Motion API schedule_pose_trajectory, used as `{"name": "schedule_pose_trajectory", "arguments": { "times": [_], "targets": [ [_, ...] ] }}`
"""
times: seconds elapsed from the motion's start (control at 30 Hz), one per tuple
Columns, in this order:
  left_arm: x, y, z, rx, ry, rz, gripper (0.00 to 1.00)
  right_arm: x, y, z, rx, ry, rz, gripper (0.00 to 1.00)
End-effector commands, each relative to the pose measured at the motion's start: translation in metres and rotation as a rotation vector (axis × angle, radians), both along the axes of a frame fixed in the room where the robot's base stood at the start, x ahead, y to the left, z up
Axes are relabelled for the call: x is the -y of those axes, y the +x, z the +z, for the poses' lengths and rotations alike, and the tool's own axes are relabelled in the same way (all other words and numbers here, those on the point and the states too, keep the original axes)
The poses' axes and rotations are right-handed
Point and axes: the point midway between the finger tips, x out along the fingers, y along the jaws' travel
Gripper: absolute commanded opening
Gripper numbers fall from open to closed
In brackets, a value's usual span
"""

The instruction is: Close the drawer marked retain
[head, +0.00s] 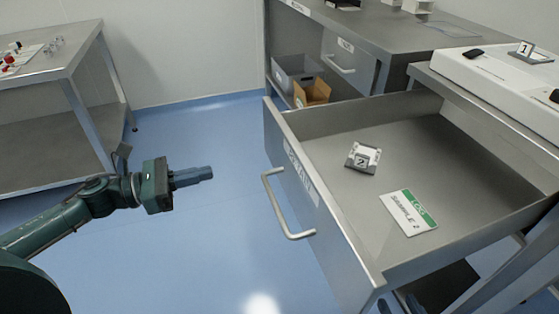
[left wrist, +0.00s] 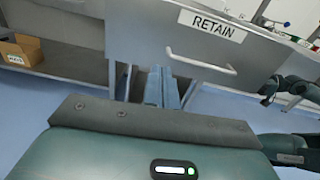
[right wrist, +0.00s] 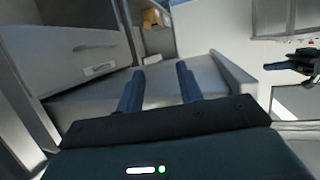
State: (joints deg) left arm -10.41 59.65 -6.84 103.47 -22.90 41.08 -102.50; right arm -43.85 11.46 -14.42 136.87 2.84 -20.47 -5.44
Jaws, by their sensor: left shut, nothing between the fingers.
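The drawer marked RETAIN (head: 310,215) stands pulled far out in the head view, its front facing left. Its label (left wrist: 212,25) reads clearly in the left wrist view. Its bar handle (head: 275,200) also shows in the left wrist view (left wrist: 200,62). My left gripper (head: 212,173) is shut and empty, to the left of the drawer front, apart from the handle in the head view. Its fingers also show in the left wrist view (left wrist: 162,85). My right gripper (right wrist: 158,85) is open and empty in the right wrist view; I cannot make it out in the head view.
A numbered block (head: 363,158) and a sample card (head: 409,212) lie in the drawer. Behind are a grey bin (head: 295,68), a cardboard box (head: 312,92) and another handled drawer (head: 345,50). A steel table (head: 50,70) stands left. The blue floor (head: 215,130) between is clear.

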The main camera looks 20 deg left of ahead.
Motion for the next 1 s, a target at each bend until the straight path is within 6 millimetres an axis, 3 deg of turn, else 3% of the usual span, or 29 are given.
{"name": "schedule_pose_trajectory", "arguments": {
  "times": [0.27, 0.73, 1.0],
  "targets": [
    [0.017, 0.012, 0.002, 0.028, 0.02, -0.012, 0.0, -0.001, 0.0, -0.001, 0.003, -0.002, 0.003, 0.36],
    [0.086, 0.058, 0.004, 0.026, 0.017, -0.012, 0.0, 0.001, -0.001, 0.004, 0.002, 0.007, -0.004, 0.36],
    [0.112, 0.075, 0.002, 0.022, 0.019, -0.01, 0.0, 0.002, -0.001, 0.008, 0.006, 0.016, -0.009, 0.36]
  ]
}}
